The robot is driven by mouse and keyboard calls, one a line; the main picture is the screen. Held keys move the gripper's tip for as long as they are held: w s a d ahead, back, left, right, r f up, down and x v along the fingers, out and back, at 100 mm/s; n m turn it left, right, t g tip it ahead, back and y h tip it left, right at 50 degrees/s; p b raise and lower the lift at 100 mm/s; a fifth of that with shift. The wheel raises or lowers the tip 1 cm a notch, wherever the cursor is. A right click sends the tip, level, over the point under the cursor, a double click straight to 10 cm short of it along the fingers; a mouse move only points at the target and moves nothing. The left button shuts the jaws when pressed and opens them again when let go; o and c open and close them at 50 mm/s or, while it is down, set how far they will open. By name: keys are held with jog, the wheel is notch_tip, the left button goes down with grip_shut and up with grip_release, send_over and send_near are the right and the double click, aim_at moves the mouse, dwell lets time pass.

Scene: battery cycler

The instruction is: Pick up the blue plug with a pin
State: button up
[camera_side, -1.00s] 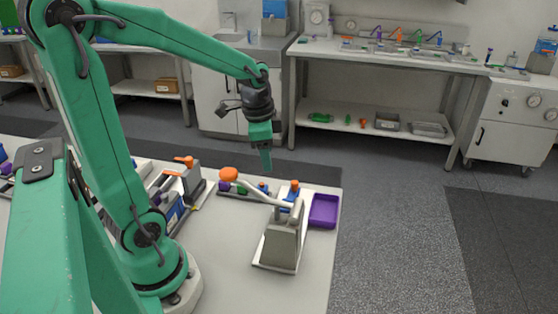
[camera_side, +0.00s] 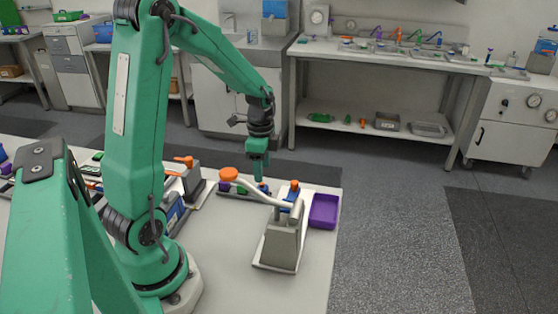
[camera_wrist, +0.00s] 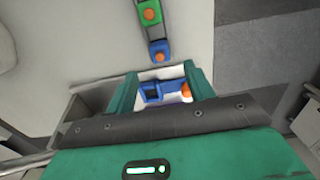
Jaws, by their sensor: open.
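A blue plug (camera_side: 263,188) with an orange pin sits at the right end of a dark rack (camera_side: 232,195), beside a green plug (camera_side: 243,189) and a purple one. In the wrist view the blue plug (camera_wrist: 158,52) and its orange top lie just ahead of the fingertips, with the green plug (camera_wrist: 150,14) beyond. My gripper (camera_side: 259,178) points down, close above the blue plug, and looks empty. In the wrist view its two green fingers (camera_wrist: 160,68) are apart. A second blue part (camera_wrist: 164,90) with an orange end shows between the fingers; I cannot tell its height.
A grey clamp stand (camera_side: 280,240) with an orange-knobbed lever (camera_side: 229,174) stands in front of the rack. A blue and orange part (camera_side: 293,192) is at its back. A purple tray (camera_side: 323,211) lies at the table's right edge. The table front is clear.

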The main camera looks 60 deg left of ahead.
aim_at(262, 184)
jog(key=shift+f, duration=0.7)
jog(key=shift+f, duration=0.1)
jog(key=shift+s+a+f, duration=0.1)
jog(key=shift+f, duration=2.4)
jog(key=c, duration=1.1)
jog(key=shift+r, duration=0.15)
